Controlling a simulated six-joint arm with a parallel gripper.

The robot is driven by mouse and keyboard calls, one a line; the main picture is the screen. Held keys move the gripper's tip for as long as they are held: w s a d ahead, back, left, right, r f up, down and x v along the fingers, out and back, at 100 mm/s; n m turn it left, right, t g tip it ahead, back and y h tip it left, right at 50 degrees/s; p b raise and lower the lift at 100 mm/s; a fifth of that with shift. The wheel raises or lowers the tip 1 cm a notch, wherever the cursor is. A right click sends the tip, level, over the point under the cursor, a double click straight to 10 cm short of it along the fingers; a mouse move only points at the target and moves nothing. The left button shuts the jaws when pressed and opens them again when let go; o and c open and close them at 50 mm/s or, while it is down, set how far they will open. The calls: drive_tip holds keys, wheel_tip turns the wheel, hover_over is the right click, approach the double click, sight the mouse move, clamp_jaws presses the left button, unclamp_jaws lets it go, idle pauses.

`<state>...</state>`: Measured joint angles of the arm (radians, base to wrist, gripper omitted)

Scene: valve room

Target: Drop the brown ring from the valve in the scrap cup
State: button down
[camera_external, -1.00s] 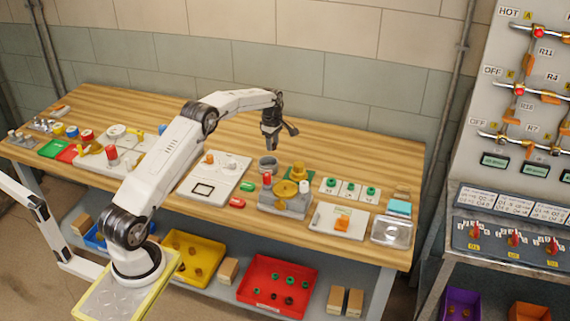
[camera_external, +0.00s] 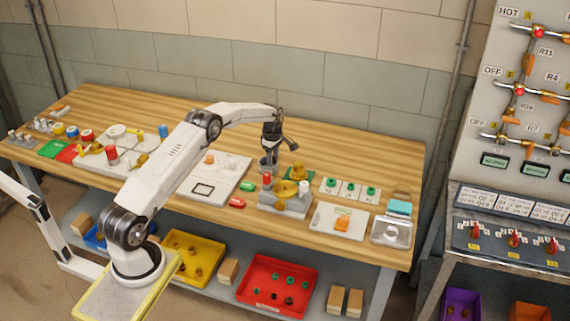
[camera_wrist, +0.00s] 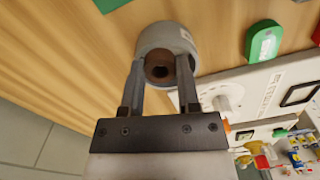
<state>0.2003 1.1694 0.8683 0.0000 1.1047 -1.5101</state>
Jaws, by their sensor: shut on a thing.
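The brown ring (camera_wrist: 160,70) is between the fingertips of my gripper (camera_wrist: 160,76) in the wrist view. My gripper is shut on it and holds it over the grey scrap cup (camera_wrist: 168,36). In the external view my gripper (camera_external: 269,157) points straight down at the cup (camera_external: 268,171), with its fingertips at or just inside the rim; I cannot tell exactly how deep. The valve (camera_external: 286,203) stands on the bench in front of the cup, a grey block with brass parts. A brass part with a green base (camera_external: 296,173) is beside it.
A white board (camera_external: 215,178) lies left of the cup. Green (camera_external: 249,186) and red (camera_external: 237,202) pieces lie near it. White cards with green rings (camera_external: 350,189) are to the right. The bench behind the cup is clear.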

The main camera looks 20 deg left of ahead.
drive_tip(key=shift+f, duration=0.15)
drive_tip(key=shift+c, duration=1.2)
unclamp_jaws()
wheel_tip(320, 180, up, 8)
drive_tip(key=shift+a+f, duration=0.1)
